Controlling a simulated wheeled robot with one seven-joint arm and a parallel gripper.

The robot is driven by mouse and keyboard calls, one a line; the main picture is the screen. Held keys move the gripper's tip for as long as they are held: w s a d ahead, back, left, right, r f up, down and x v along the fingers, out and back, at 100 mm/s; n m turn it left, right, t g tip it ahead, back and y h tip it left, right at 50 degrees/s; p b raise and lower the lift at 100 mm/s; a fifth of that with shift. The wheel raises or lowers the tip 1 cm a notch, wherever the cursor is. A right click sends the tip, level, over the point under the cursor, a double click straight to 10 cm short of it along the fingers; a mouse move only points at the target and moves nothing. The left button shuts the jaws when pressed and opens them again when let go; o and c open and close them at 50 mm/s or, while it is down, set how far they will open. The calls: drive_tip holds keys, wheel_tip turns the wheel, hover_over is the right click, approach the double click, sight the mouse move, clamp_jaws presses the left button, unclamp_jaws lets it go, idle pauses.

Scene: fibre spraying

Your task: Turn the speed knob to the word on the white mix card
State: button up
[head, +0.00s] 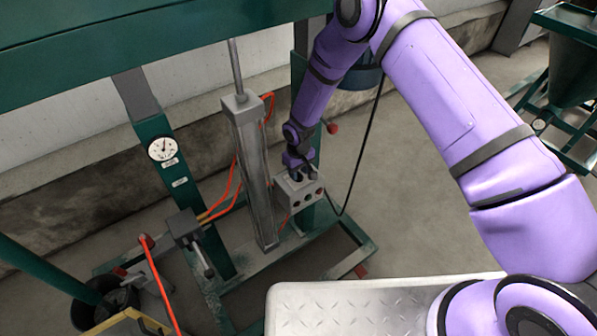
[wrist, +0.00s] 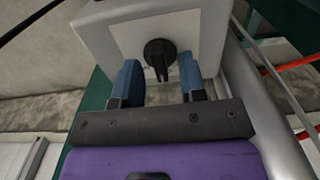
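The black speed knob (wrist: 160,56) is on a pale plate on one face of a grey control box (wrist: 95,30). In the head view the control box (head: 290,200) stands by the green frame, with several dark round spots on its front; the knob is hidden there. My gripper (head: 301,175) is at the top of the box. In the wrist view my gripper (wrist: 159,68) is open, one blue finger on each side of the knob, with a gap on both sides. I cannot make out the white mix card or any word.
A grey cylinder (head: 250,175) stands left of the box, with orange hoses (head: 232,185) beside it. A round gauge (head: 162,148) is on a green post. A black cable (head: 362,150) hangs right of the box. Open floor (head: 410,215) lies to the right.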

drive_tip(key=shift+f, duration=0.25)
clamp_jaws()
drive_tip(key=n, duration=0.5)
drive_tip(key=shift+n, duration=2.5)
